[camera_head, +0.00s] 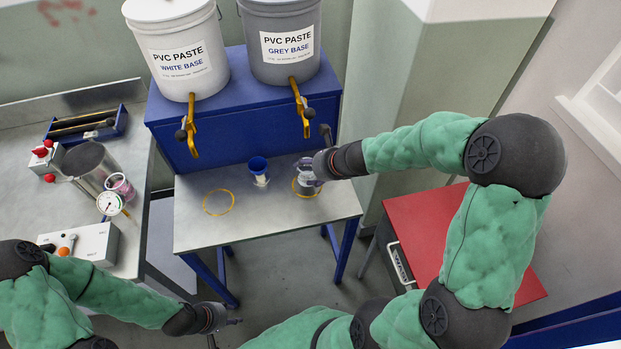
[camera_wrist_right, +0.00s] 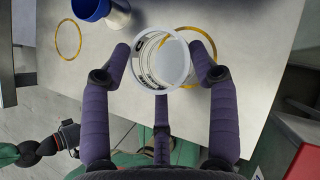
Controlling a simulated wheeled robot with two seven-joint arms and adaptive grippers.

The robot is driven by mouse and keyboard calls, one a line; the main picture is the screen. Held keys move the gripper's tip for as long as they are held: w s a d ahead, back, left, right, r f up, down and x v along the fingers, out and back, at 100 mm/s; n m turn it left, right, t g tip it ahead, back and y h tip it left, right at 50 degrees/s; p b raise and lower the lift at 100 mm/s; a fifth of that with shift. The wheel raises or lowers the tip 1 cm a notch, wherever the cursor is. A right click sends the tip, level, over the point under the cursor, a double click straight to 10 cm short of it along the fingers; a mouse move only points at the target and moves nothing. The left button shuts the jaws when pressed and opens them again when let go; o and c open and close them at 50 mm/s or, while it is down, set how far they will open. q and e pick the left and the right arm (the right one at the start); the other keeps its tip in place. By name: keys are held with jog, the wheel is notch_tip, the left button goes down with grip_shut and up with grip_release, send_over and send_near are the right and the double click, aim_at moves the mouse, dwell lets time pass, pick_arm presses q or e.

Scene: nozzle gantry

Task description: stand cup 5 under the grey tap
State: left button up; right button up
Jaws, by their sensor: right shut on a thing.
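My right gripper (camera_head: 309,176) is shut on a pale cup (camera_wrist_right: 160,62) with dark printing; its number is not readable. In the head view the cup is mostly hidden by the gripper, over the right yellow ring (camera_head: 295,190) on the steel bench (camera_head: 270,222). In the right wrist view the cup overlaps the left part of that ring (camera_wrist_right: 212,48); whether it touches the bench is unclear. The grey tap (camera_head: 302,105) is a yellow spout on the grey-base bucket (camera_head: 280,40), above and behind the cup. My left gripper (camera_head: 233,321) is low at the front, its fingers unclear.
A blue cup (camera_head: 258,165) with a pale lower part stands left of the held cup. The left ring (camera_head: 218,202) is empty, in front of the white-base bucket (camera_head: 180,50) and its tap (camera_head: 189,125). A red-topped cabinet (camera_head: 425,220) stands right.

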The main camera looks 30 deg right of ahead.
aim_at(310, 175)
jog(key=shift+w+d+f+b, duration=0.2)
jog(key=shift+w+f+b, duration=0.1)
jog(key=shift+f, duration=0.2)
notch_tip(310, 175, down, 3)
jog(key=b, duration=0.2)
jog(key=shift+w+f+b, duration=0.1)
jog(key=shift+b, duration=0.25)
jog(key=o, duration=0.6)
jog(key=shift+f, duration=0.1)
jog(key=o, duration=0.5)
